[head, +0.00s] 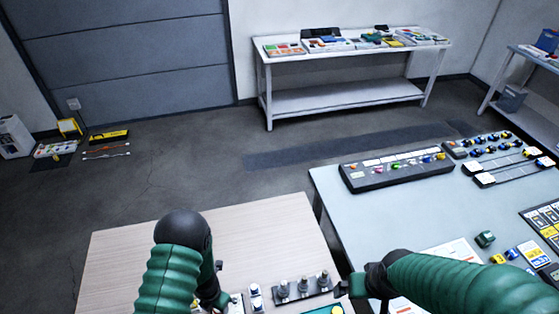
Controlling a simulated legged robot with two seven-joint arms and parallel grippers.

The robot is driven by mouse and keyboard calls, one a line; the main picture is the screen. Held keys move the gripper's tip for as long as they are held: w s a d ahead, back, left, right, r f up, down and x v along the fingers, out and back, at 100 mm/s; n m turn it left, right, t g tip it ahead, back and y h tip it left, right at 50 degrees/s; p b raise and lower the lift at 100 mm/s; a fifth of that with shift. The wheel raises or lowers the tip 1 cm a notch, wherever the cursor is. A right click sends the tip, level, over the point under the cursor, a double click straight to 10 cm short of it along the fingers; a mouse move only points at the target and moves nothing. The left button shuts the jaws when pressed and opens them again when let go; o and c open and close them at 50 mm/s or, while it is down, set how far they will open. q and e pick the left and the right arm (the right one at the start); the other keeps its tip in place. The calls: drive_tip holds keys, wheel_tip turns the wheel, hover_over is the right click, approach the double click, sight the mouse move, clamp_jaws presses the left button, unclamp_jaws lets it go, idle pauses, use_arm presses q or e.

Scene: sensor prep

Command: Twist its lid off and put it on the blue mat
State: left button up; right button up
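Several small metallic-topped pieces stand in a dark rack (303,290) on the wooden table at the bottom of the head view. Small white pieces with dark tops (256,297) stand just left of it. I cannot tell which piece has the lid. No blue mat can be made out. My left gripper (222,297) is low at the bottom edge, left of the white pieces and mostly hidden by my arm. My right gripper (345,289) is just right of the rack, its tip pointing left. Both are too small and covered to show their opening or any held thing.
The wooden table (130,260) is bare at its left and back. A white bench (340,95) stands far back.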

use_arm(q)
drive_tip(key=shift+r+p, duration=1.25)
drive_tip(key=shift+r, duration=0.05)
idle(1.0)
drive_tip(key=shift+r+p, duration=1.4)
drive_tip(key=shift+r, duration=0.05)
